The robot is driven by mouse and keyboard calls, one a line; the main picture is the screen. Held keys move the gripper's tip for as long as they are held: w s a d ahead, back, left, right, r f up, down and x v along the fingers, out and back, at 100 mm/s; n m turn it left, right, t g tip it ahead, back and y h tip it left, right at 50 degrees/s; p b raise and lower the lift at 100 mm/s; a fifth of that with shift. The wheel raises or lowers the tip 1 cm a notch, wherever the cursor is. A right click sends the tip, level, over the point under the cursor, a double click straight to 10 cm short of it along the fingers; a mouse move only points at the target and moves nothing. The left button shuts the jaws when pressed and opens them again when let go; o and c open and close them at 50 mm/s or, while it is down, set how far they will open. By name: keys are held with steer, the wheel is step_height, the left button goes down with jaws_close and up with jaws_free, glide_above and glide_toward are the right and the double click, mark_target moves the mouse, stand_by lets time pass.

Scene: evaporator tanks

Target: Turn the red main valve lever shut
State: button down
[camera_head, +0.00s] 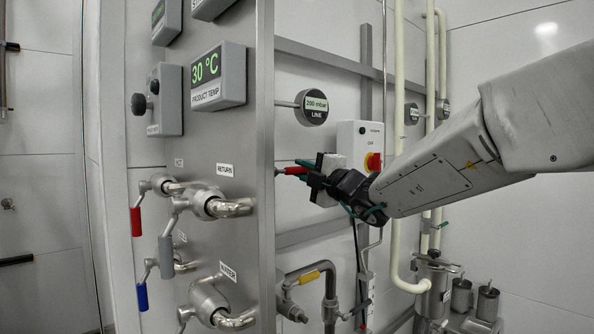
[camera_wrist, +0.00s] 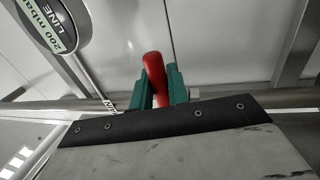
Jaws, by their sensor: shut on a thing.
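A red lever (camera_head: 294,171) sticks out at the right edge of the steel panel in the head view, and my gripper (camera_head: 304,169) is at it. In the wrist view the red lever (camera_wrist: 153,66) stands upright, slightly tilted, between the green fingers of my gripper (camera_wrist: 160,88). The fingers are shut on it, one on each side. The lever's pivot and valve body are hidden behind the panel and my gripper. A small white label with partly hidden letters is beside the fingers in the wrist view.
The steel panel (camera_head: 265,130) stands close left of my gripper. A round 200 mbar gauge (camera_head: 312,107) hangs above, and a switch box with a red knob (camera_head: 373,162) is behind. Another red lever (camera_head: 136,221) and a blue one (camera_head: 142,296) hang at left. A yellow lever (camera_head: 309,278) is below.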

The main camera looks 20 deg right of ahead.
steer(key=shift+f, duration=0.2)
steer(key=c, duration=1.4)
jaws_free()
steer(key=shift+r, duration=0.1)
steer(key=v, duration=0.7)
steer(key=shift+s, duration=0.4)
steer(key=shift+d, duration=0.15)
